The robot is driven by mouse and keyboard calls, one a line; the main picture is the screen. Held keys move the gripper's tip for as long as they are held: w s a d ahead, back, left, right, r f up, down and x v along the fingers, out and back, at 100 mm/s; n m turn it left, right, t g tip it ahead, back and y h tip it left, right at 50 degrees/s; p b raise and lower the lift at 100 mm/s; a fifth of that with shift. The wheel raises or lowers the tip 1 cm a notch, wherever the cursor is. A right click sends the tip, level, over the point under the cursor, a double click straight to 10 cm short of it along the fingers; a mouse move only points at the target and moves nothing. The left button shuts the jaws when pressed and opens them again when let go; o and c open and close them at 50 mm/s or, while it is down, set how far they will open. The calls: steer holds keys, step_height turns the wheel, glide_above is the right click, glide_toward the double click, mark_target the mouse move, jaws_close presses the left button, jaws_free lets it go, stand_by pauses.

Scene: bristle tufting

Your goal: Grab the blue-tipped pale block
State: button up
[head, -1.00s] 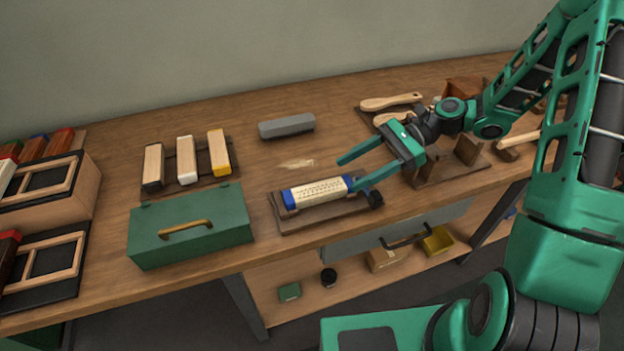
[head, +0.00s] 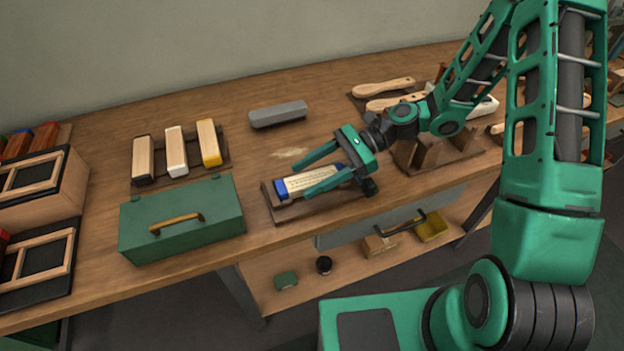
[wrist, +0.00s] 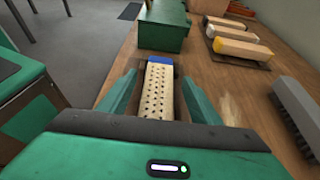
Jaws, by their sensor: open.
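The blue-tipped pale block (head: 308,181) rests on a dark wooden holder (head: 285,214) near the table's front edge. Its left blue end shows in the head view; my gripper hides part of its right side. In the wrist view the block (wrist: 159,95), with rows of small holes, lies lengthwise between my two fingers. My gripper (head: 295,175) is open, with one finger along each long side of the block.
A green box (head: 185,240) with a brass handle stands to the left. Three blocks with black, white and yellow trim (head: 176,150) lie behind it. A grey bar (head: 278,114) lies behind my gripper. Wooden brushes (head: 383,87) are at the back right.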

steer(key=shift+s+a+f, duration=0.1)
steer(key=shift+a+f, duration=0.05)
steer(key=shift+a, duration=0.2)
steer(key=shift+c, duration=0.4)
steer(key=c, duration=1.2)
steer(key=shift+o, duration=0.2)
